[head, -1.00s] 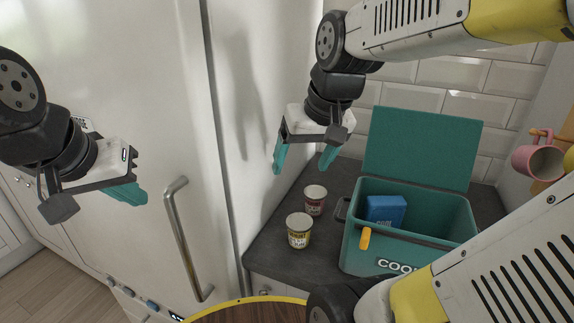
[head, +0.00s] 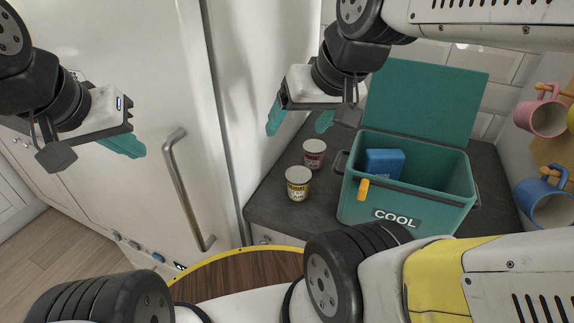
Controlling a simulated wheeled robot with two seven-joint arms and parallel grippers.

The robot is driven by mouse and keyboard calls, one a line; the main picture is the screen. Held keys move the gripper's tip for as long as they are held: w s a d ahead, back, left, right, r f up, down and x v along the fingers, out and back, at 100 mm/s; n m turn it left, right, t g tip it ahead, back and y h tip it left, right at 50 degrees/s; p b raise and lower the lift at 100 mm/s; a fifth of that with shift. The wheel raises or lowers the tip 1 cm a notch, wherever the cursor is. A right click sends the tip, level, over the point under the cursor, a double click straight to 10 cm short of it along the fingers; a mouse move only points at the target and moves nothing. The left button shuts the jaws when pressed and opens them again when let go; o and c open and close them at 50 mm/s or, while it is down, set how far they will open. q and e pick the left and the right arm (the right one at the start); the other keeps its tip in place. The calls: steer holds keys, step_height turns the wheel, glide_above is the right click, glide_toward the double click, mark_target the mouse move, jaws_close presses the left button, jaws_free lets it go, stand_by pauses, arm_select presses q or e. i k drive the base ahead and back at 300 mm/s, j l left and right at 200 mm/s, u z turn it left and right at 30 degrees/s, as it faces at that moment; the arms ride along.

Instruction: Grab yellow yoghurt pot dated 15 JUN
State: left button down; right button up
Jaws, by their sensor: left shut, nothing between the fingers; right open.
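A yoghurt pot with a yellow label (head: 298,184) stands upright on the slate worktop (head: 283,217), left of the cool box. Its date is too small to read. A second pot with a red label (head: 314,154) stands upright just behind it. My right gripper (head: 299,123) is open and empty, above and behind the pots, close to the cool box lid. My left gripper (head: 124,146) is shut and empty at the left, in front of the tall white door, far from the pots.
A green cool box (head: 405,211) stands open right of the pots, a blue block (head: 384,164) inside and its lid (head: 425,98) raised. Pink (head: 541,117) and blue (head: 546,203) mugs hang at the right. A door handle (head: 187,190) sticks out left of the worktop.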

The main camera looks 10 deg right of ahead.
mark_target(300, 177)
steer(key=k+j+z, duration=0.15)
steer(key=z, duration=0.25)
steer(key=k+z, duration=0.6)
steer(key=z, duration=0.15)
